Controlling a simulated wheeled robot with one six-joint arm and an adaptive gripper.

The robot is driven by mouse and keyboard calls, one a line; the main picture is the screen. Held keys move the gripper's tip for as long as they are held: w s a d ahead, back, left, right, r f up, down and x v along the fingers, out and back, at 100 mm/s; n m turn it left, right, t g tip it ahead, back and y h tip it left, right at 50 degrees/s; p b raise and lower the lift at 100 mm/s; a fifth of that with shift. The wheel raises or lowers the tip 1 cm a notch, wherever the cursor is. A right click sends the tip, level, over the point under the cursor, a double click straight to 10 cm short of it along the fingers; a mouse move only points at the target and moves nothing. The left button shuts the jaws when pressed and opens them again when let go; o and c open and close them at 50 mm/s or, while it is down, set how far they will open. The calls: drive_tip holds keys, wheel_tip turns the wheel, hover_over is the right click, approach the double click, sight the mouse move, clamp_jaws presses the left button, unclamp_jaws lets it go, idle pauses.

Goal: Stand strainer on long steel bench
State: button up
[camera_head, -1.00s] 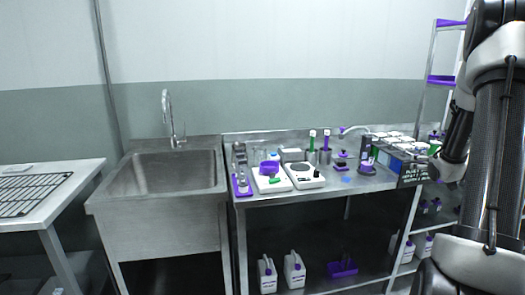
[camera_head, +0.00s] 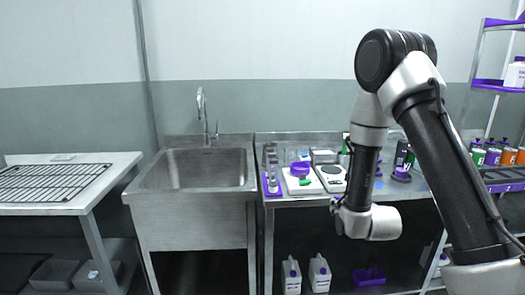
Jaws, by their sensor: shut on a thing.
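The long steel bench (camera_head: 300,200) stands right of the sink, with its middle and right part behind my arm. My arm comes in from the right and bends down in front of the bench. My wrist hangs before the bench's front edge, and my gripper and anything in it are hidden behind it. I cannot make out a strainer for certain. A small purple bowl-like thing (camera_head: 300,168) sits on a white device on the bench's left part.
A steel sink (camera_head: 205,170) with a tall tap stands left of the bench. A white table (camera_head: 100,197) with a black rack is at far left. A white balance (camera_head: 332,185) is on the bench. Jugs (camera_head: 319,275) stand on the lower shelf. A bottle rack (camera_head: 500,183) is at right.

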drive_tip(key=shift+v, duration=1.2)
drive_tip(key=shift+r, duration=0.1)
